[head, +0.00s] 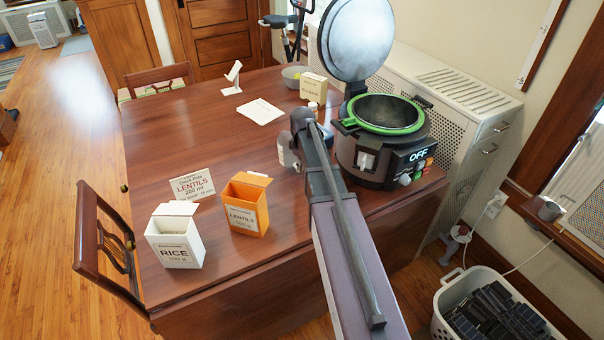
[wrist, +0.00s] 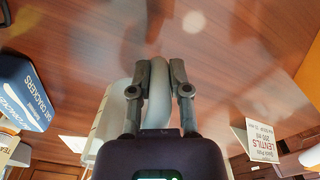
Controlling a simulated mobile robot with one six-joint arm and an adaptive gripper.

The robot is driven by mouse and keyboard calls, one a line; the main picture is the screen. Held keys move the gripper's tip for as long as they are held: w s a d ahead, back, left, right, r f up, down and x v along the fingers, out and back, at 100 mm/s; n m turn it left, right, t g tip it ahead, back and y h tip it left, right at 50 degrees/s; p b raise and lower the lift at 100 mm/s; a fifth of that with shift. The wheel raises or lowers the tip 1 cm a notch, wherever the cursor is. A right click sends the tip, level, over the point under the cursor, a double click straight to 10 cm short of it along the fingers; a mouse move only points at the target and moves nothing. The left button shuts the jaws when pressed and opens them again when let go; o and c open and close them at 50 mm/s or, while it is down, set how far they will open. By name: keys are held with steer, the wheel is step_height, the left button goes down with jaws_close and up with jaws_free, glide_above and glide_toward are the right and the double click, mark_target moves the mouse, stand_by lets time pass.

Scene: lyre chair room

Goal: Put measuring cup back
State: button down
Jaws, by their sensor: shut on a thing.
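My gripper (wrist: 160,70) is shut on the pale handle of the white measuring cup (wrist: 103,118) in the wrist view. The cup's body is to the left of the fingers. In the head view the measuring cup (head: 287,152) shows as a small pale shape beside the end of my arm, over the table's right part, left of the cooker. My arm hides part of it, and the fingers are not clear there. I cannot tell whether the cup touches the table or what is in it.
The cooker (head: 369,159) has its lid raised and reads OFF. An orange lentils box (head: 241,218), a white rice box (head: 176,248) and a lentils card (head: 192,185) stand at the left front. A white sheet (head: 261,112) lies farther back. The middle of the table (head: 200,135) is clear.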

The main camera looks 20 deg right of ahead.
mark_target(302, 173)
steer(key=shift+f+b, duration=1.45)
steer(key=shift+f, duration=0.3)
steer(key=shift+f, duration=0.1)
steer(key=c, duration=0.6)
jaws_free()
steer(key=shift+s, duration=0.1)
step_height(302, 173, up, 12)
steer(key=p, duration=1.2)
